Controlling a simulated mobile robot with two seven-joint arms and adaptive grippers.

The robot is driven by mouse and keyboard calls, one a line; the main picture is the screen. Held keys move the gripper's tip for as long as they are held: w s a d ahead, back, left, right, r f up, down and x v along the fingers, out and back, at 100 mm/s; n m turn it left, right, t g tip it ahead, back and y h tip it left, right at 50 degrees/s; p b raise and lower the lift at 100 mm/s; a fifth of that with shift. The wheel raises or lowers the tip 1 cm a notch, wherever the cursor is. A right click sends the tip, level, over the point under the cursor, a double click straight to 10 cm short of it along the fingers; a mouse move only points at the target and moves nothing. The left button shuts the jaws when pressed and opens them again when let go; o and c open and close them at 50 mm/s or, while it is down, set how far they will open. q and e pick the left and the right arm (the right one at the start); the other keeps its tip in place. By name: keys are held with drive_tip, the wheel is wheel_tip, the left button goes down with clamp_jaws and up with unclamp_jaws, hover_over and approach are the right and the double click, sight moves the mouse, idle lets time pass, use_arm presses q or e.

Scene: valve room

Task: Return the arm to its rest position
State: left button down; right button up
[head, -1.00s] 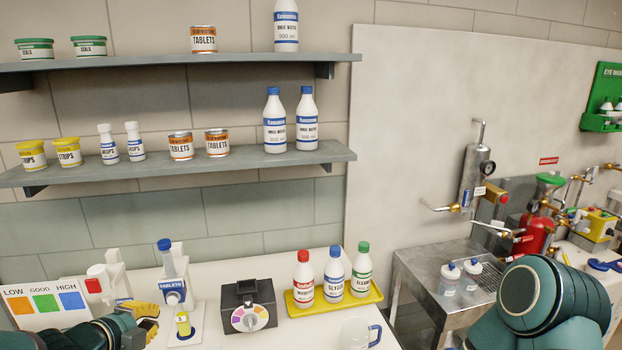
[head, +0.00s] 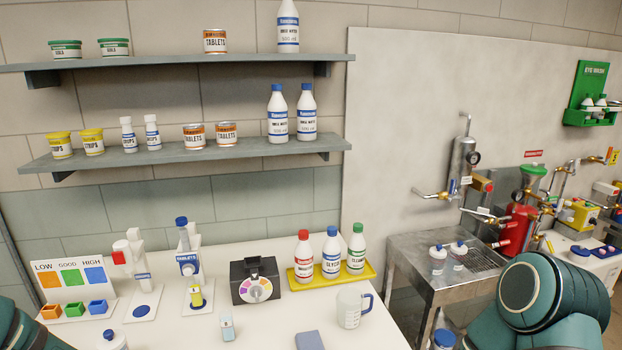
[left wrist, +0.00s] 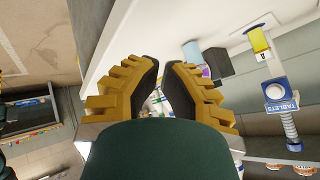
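My left gripper (left wrist: 164,66) shows in the left wrist view. Its yellow, ridged fingers with dark pads stand apart, with a narrow gap and nothing held between them. In the head view only a teal part of my left arm (head: 28,328) shows at the lower left corner; the gripper itself is outside that view. A teal part of my right arm (head: 545,300) shows at the lower right, and my right gripper is in neither view.
The white counter (head: 270,325) holds a colour chart (head: 70,275), a tablet dispenser (head: 188,262), a black dial box (head: 254,280), a yellow bottle tray (head: 330,276) and a measuring jug (head: 353,311). Shelves (head: 190,158) hang above. A metal sink bench (head: 420,272) stands right.

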use_arm(q)
drive_tip(key=s+d+f+n+g, duration=0.4)
drive_tip(key=s+d+f+n, duration=0.25)
drive_tip(key=s+f, duration=0.3)
drive_tip(key=s+d+f+n+g, duration=0.4)
drive_tip(key=s+d+f+n, duration=0.2)
drive_tip(key=s+f+n, duration=0.4)
drive_tip(key=w+d+f+m+t+b, duration=0.1)
drive_tip(key=w+f+m+b, duration=0.3)
drive_tip(key=b, duration=0.6)
drive_tip(key=shift+w+d+f+h, duration=0.3)
drive_tip(key=shift+w+d+f, duration=0.4)
drive_tip(key=shift+w+d, duration=0.15)
use_arm(e)
wheel_tip(320, 180, down, 10)
drive_tip(key=s, duration=0.2)
drive_tip(key=shift+a+g, duration=0.2)
drive_tip(key=shift+g, duration=0.1)
